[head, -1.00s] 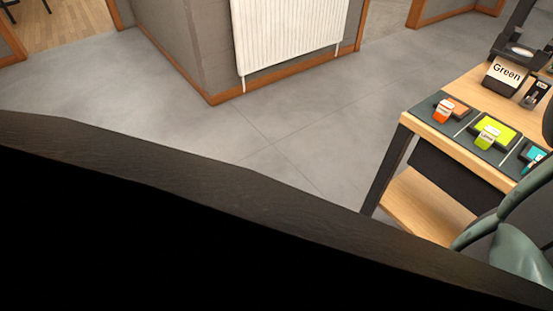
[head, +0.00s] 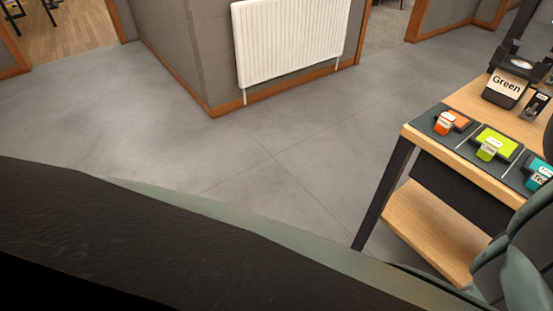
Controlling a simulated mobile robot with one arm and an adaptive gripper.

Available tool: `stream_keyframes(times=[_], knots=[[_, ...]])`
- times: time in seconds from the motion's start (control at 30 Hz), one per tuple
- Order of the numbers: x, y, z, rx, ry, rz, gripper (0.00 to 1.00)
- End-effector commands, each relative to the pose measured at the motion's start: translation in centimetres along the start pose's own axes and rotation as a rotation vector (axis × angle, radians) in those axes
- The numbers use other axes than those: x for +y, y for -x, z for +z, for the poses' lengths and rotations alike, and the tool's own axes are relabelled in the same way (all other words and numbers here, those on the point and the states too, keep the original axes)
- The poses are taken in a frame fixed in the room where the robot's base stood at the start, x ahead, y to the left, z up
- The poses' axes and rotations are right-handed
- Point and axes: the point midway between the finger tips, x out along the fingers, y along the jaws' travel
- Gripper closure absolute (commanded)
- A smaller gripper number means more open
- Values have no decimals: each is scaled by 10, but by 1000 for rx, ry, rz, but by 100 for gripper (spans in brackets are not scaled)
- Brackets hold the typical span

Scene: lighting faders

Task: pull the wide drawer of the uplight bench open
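A wooden-topped bench (head: 471,161) with dark legs stands at the right of the head view, cut off by the picture edge. A dark panel (head: 455,189) sits under its top, above a lower wooden shelf (head: 428,225). It may be the front of the wide drawer, but I see no handle on it and cannot tell. It looks flush under the top, with no visible gap. My gripper is not in view. A large dark shape with a grey-green edge fills the bottom of the view and hides what lies below.
On the bench lie orange (head: 451,121), lime (head: 490,145) and teal (head: 541,172) labelled blocks on dark pads. Grey-green curved shapes cover the lower right. A white radiator (head: 290,40) hangs on the wall. Open grey floor lies left of the bench.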

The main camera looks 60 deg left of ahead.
Motion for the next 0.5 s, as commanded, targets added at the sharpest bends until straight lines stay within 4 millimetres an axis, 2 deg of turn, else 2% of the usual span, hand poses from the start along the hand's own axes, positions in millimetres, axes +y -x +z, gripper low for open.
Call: stream_keyframes(times=[0.07, 0.5], knots=[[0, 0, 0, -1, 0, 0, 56], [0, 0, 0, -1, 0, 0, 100]])
